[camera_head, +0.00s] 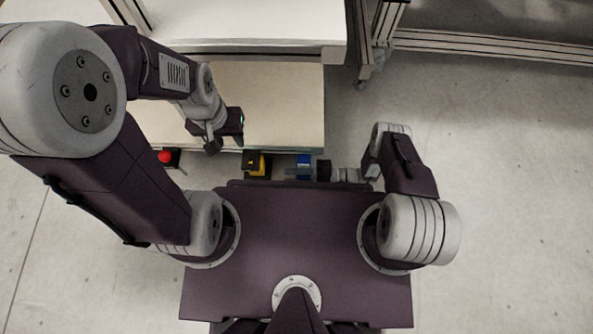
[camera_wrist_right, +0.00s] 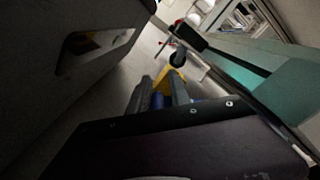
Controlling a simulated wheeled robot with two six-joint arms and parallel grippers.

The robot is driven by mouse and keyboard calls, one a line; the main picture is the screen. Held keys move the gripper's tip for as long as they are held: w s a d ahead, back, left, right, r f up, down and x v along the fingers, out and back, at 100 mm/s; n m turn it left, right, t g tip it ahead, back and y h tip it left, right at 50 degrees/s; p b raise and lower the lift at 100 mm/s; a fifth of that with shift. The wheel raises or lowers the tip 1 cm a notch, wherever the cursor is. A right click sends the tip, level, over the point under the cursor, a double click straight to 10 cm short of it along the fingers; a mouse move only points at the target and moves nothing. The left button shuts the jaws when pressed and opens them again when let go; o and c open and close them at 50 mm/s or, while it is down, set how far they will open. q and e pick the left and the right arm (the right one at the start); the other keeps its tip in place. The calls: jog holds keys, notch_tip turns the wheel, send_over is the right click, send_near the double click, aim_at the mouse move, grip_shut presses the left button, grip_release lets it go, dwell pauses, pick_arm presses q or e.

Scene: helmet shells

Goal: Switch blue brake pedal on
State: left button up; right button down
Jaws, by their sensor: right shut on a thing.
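The blue brake pedal (camera_head: 304,160) is low at the front edge of the table, right of a yellow pedal. My right gripper (camera_head: 292,172) reaches in from the right, level with it. In the right wrist view the fingers (camera_wrist_right: 158,92) are close together with a blue part (camera_wrist_right: 157,101) between them. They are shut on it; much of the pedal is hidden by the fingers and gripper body. My left gripper (camera_head: 225,143) hangs over the table's front, away from the blue pedal. Its jaw opening is not clear.
The yellow pedal (camera_head: 257,164) stands left of the blue one and also shows in the right wrist view (camera_wrist_right: 172,79). A red button (camera_head: 166,157) is further left. The pale table (camera_head: 290,100) lies ahead. Open floor (camera_head: 510,160) is to the right.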

jog(key=shift+w+f, duration=0.4)
jog(key=c, duration=1.2)
grip_release()
jog(key=d+p, duration=0.1)
jog(key=d, duration=0.7)
jog(key=shift+s+r, duration=0.1)
jog(key=shift+s+d, duration=0.15)
jog(key=shift+d, duration=0.45)
jog(key=shift+s+a+r, duration=0.1)
